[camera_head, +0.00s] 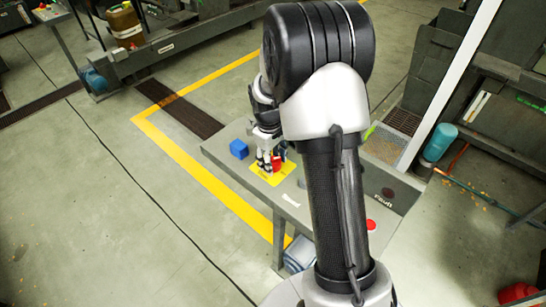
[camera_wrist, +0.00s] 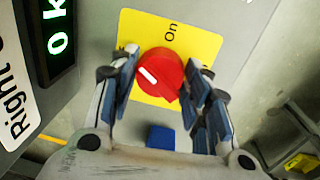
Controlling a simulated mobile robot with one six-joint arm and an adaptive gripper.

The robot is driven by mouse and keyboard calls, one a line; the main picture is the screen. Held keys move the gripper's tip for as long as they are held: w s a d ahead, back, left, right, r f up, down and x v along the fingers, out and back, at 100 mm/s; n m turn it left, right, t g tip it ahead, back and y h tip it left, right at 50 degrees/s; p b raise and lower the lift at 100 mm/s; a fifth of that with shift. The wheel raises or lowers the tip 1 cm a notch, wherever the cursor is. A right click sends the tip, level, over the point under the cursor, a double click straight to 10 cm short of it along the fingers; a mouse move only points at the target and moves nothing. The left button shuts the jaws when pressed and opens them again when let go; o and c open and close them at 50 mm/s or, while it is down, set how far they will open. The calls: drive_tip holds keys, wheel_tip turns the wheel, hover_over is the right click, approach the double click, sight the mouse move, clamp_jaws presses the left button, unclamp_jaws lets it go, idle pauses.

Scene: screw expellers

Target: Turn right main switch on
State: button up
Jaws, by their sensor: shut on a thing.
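The red rotary switch knob (camera_wrist: 159,76) sits on a yellow plate (camera_wrist: 203,45) in the wrist view. The word "On" is printed on the plate beyond the knob. The knob's white mark points toward the upper left, not straight at "On". My gripper (camera_wrist: 165,82) has its blue-padded fingers on either side of the knob and is shut on it. In the head view, my gripper (camera_head: 268,160) is down at the panel, with the red knob (camera_head: 277,163) partly hidden by the fingers and the yellow plate (camera_head: 262,172) around it.
A blue block (camera_head: 238,149) stands on the grey panel left of the plate. A green-lit display (camera_wrist: 57,25) and a "Right" label (camera_wrist: 18,118) are beside the switch. A red button (camera_head: 371,225) and "Fault" lamp (camera_head: 388,193) are farther right. Open floor lies left.

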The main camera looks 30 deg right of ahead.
drive_tip(key=m+p, duration=0.1)
drive_tip(key=m, duration=0.5)
drive_tip(key=shift+a+g, duration=0.1)
drive_tip(key=shift+g, duration=0.2)
drive_tip(key=m, duration=0.5)
drive_tip(key=shift+p, duration=0.35)
drive_tip(key=shift+m, duration=0.3)
drive_tip(key=o, duration=1)
drive_tip(key=shift+w, duration=0.1)
drive_tip(key=shift+o, duration=0.2)
wheel_tip(320, 180, up, 12)
drive_tip(key=shift+w+a, duration=0.3)
drive_tip(key=shift+a, duration=0.1)
